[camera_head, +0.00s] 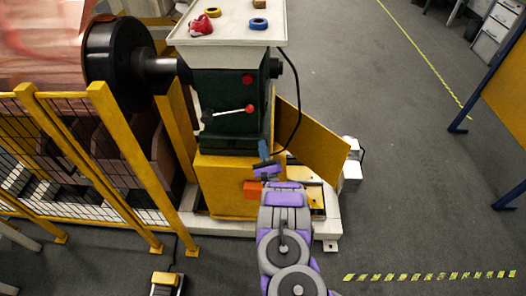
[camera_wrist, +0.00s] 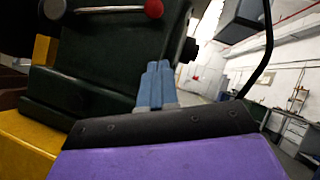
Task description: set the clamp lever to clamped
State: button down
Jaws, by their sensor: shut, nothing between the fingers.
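The clamp lever (camera_head: 228,112) is a thin light rod with a red ball knob (camera_head: 249,109) at its right end, on the front of the dark green machine housing (camera_head: 225,80). The rod lies close to level. In the wrist view the red knob (camera_wrist: 153,8) and part of the lever (camera_wrist: 110,8) show at the top edge. My gripper (camera_head: 263,149) has blue fingers, seen close together in the wrist view (camera_wrist: 155,80). It is shut and empty, below and slightly right of the knob, apart from it. The lever's pivot is at its left end.
A second red knob (camera_head: 247,79) sits above the lever. A yellow panel (camera_head: 308,140) stands open at right, with a black cable beside it. A yellow mesh fence (camera_head: 110,150) blocks the left. The grey floor (camera_head: 400,180) at right is open.

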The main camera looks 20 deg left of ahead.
jog(key=w+a+r+b, duration=0.2)
jog(key=w+a+r, duration=0.3)
jog(key=r, duration=0.2)
jog(key=shift+w, duration=0.4)
jog(key=shift+r, duration=0.15)
dwell(0.4)
